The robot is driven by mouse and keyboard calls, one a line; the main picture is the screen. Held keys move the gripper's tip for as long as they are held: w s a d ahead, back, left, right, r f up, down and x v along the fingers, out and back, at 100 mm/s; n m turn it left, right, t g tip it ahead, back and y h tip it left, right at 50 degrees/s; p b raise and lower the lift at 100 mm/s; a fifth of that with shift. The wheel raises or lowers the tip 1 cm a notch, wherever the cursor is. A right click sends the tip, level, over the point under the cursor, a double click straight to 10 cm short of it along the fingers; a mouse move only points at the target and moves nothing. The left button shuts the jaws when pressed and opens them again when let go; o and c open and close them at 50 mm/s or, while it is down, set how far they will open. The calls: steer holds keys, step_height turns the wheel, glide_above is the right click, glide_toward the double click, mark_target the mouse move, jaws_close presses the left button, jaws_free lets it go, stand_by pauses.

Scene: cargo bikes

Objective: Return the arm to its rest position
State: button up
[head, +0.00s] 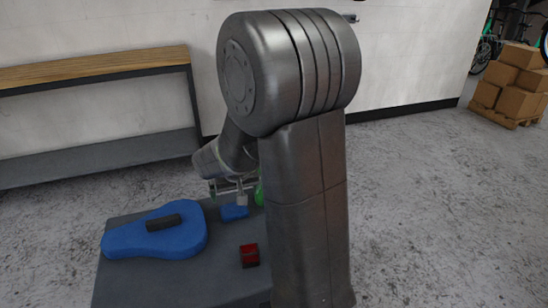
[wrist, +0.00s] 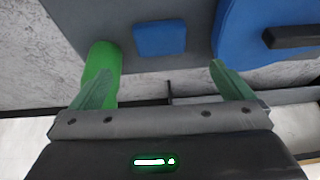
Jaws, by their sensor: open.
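My gripper (head: 228,191) hangs from my arm over the far edge of a grey tabletop (head: 170,290). In the wrist view my gripper (wrist: 161,68) has its two green fingers wide apart, with nothing held between them. A green rounded object (wrist: 103,60) shows right behind the left finger; I cannot tell if they touch. It is partly hidden by my arm in the head view (head: 259,194). A small blue block (head: 235,212) lies on the tabletop near the gripper, and it also shows beyond the fingers in the wrist view (wrist: 160,38).
A large blue pear-shaped piece (head: 180,241) with a black bar (head: 163,222) lies on the tabletop's left. A small red and black box (head: 249,258) sits near my arm. A wood-topped bench (head: 95,70) stands along the wall.

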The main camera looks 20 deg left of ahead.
mark_target(235, 210)
steer(key=b+x, duration=0.2)
steer(key=x, duration=1)
steer(key=shift+b, duration=0.3)
steer(key=shift+r+p, duration=0.45)
steer(key=shift+r, duration=0.85)
steer(key=shift+f, duration=0.1)
